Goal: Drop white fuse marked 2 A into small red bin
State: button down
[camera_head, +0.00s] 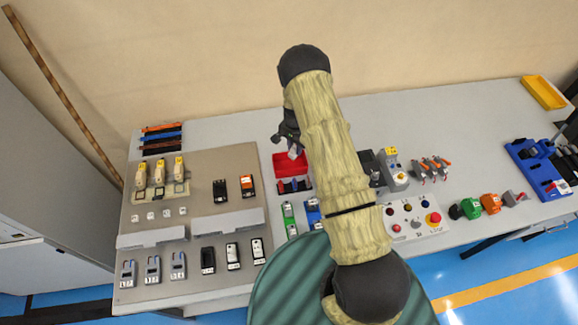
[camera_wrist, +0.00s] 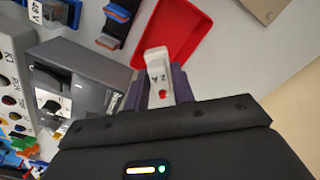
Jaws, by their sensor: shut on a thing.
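The white fuse (camera_wrist: 158,72), with a dark "2 A" mark and a small red spot, is in the wrist view between the fingers of my gripper (camera_wrist: 160,88). My gripper is shut on it. The small red bin (camera_wrist: 172,32) lies just beyond the fuse in the wrist view. In the head view the red bin (camera_head: 290,164) stands on the table, and my gripper (camera_head: 294,146) with the pale fuse shows over its back part. My arm hides the area right of the bin. The height of the fuse above the bin is hard to tell.
Blue and dark parts (camera_head: 294,186) sit just in front of the bin. A grey device (camera_wrist: 78,82) stands close to the left of my gripper in the wrist view. Several small white fuses (camera_head: 166,213) sit on the left panel. Bare table lies behind the bin.

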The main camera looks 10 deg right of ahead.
aim_at(295, 154)
jog(key=shift+f+b, duration=0.95)
jog(key=shift+f, duration=1.3)
jog(key=c, duration=1.1)
grip_release()
notch_tip(295, 154, up, 17)
jog(key=b, duration=0.5)
jog(key=shift+r, duration=0.2)
jog(key=shift+w, duration=0.1)
jog(key=shift+d, duration=0.1)
jog(key=shift+a, duration=0.2)
